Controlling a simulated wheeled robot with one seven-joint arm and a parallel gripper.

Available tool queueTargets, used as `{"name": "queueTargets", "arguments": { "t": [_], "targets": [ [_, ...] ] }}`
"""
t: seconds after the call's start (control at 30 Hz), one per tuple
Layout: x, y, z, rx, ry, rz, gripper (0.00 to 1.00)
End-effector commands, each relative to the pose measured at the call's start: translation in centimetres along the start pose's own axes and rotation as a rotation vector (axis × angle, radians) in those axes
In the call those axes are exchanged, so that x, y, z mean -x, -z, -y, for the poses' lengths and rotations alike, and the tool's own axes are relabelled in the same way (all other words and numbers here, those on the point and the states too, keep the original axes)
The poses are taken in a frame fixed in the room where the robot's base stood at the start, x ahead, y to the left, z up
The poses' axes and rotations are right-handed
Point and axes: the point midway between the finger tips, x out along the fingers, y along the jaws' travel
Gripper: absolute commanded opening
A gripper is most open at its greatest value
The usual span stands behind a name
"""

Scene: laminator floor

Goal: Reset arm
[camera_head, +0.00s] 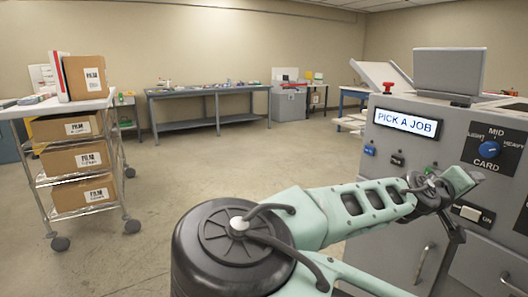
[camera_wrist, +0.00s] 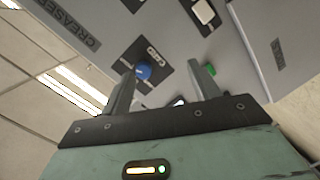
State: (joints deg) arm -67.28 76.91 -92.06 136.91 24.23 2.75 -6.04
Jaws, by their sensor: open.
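My gripper (camera_head: 462,186) reaches out to the right in front of the control panel of a grey machine (camera_head: 400,165). It also shows in the wrist view (camera_wrist: 158,68), where its two fingers stand apart with nothing held between them. A blue knob (camera_wrist: 143,72) on a dark plate shows between the fingers, on the panel beyond. Whether the fingertips touch the panel cannot be told. My arm stretches across the lower right of the head view and hides part of the machine's front.
The machine has a lit "PICK A JOB" screen (camera_head: 407,122), a red button (camera_head: 388,87) and a blue dial (camera_head: 489,149) near "CARD". A wheeled cart (camera_head: 122,187) with film boxes (camera_head: 76,158) stands left. A workbench (camera_head: 208,92) lines the back wall. The middle floor is clear.

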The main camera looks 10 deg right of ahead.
Motion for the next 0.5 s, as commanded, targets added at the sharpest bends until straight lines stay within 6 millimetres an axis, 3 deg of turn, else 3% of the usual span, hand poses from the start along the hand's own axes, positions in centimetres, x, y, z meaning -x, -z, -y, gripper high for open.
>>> {"name": "queueTargets", "arguments": {
  "t": [0.1,0.23,0.4,0.5],
  "targets": [
    [-1.0,-5.7,5.0,0.050,0.193,0.207,0.61],
    [1.6,-11.1,10.6,0.115,0.430,0.401,0.61],
    [9.1,-14.8,15.2,0.204,0.741,0.566,0.61],
    [14.5,-15.3,16.1,0.258,0.920,0.611,0.61]
  ]
}}
